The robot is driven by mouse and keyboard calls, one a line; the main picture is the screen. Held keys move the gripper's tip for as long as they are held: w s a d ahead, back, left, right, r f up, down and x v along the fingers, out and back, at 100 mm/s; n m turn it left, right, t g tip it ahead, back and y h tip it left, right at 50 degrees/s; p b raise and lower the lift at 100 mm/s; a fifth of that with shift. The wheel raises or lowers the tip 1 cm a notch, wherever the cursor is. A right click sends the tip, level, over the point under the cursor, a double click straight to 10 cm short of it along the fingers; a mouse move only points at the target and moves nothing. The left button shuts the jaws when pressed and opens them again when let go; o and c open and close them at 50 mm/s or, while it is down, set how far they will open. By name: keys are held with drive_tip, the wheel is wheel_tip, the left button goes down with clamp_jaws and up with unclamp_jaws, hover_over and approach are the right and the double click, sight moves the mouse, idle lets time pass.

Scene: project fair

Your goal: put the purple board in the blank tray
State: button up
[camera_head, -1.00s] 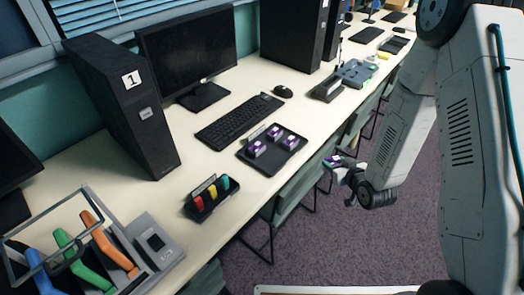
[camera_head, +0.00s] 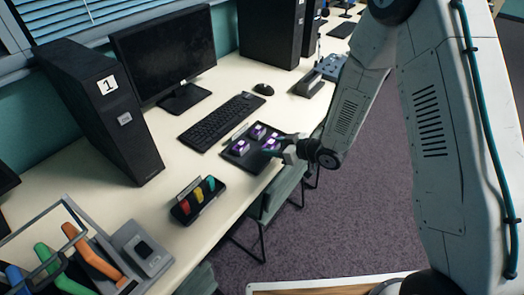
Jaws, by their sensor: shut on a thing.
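My gripper (camera_head: 281,148) is at the right edge of a black tray (camera_head: 241,160), shut on a purple board (camera_head: 269,146) with white on it. The held board is over the tray's right part; I cannot tell if it touches the tray. Other purple boards sit in the tray, one at the left (camera_head: 240,147) and one at the back (camera_head: 257,130). Another purple piece (camera_head: 274,136) shows just behind the held one, partly hidden. A small card stands behind the tray; its face cannot be read.
A keyboard (camera_head: 221,121) and mouse (camera_head: 264,89) lie behind the tray. A small black holder (camera_head: 184,216) with red, yellow and teal pieces stands front left. A rack with coloured handles (camera_head: 93,251) is at lower left. Chairs (camera_head: 262,205) stand under the desk edge.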

sight(266, 144)
drive_tip(key=a, duration=0.1)
drive_tip(key=w+a, duration=0.1)
drive_tip(key=a, duration=0.1)
drive_tip(key=shift+w+a+f, duration=0.15)
drive_tip(key=shift+w, duration=0.15)
drive_tip(key=shift+w+a+f, duration=0.1)
drive_tip(key=shift+a+f, duration=0.1)
drive_tip(key=shift+f, duration=0.7)
drive_tip(key=shift+w+a+f, duration=0.1)
drive_tip(key=shift+a+f, duration=0.1)
drive_tip(key=shift+f, duration=0.7)
drive_tip(key=shift+f, duration=0.15)
drive_tip(key=o, duration=0.7)
